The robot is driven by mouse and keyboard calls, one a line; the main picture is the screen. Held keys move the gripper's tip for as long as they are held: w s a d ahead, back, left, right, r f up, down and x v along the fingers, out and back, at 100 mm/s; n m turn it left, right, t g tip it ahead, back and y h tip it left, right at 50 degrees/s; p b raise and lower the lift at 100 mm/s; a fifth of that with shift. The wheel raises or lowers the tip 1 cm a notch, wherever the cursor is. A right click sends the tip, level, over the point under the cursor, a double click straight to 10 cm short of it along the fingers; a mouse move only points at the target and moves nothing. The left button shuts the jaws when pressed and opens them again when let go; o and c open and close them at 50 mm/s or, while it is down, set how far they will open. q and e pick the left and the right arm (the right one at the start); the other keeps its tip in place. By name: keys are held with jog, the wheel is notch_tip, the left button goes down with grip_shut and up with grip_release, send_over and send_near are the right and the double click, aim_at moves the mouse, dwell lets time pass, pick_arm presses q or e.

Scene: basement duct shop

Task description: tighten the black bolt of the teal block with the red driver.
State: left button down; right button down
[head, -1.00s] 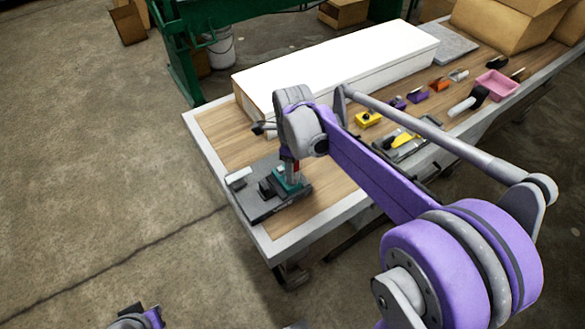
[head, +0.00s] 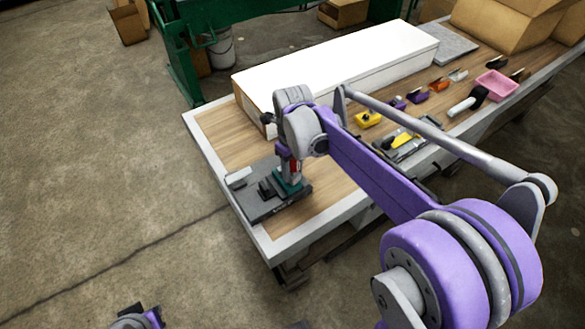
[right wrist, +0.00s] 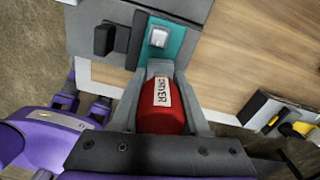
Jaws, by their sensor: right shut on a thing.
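The teal block (head: 288,183) stands on a dark grey plate (head: 268,207) at the table's near left corner. In the right wrist view the teal block (right wrist: 176,48) shows a pale metallic piece on it. My right gripper (head: 291,166) is above the block, shut on the red driver (head: 294,166). Its fingers lie on both sides of the driver (right wrist: 160,112), which carries a white label. The driver's tip and the black bolt are hidden from me. Part of my left gripper (head: 147,318) shows at the bottom edge; its jaw opening is unclear.
A black block (head: 266,188) sits beside the teal block on the plate. A long white box (head: 335,68) lies behind. A yellow block (head: 368,118), a pink tray (head: 495,86) and small tools lie to the right. Bare wood (head: 330,190) is free right of the plate.

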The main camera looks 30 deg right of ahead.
jog(key=shift+d+m, duration=0.1)
jog(key=shift+m, duration=0.7)
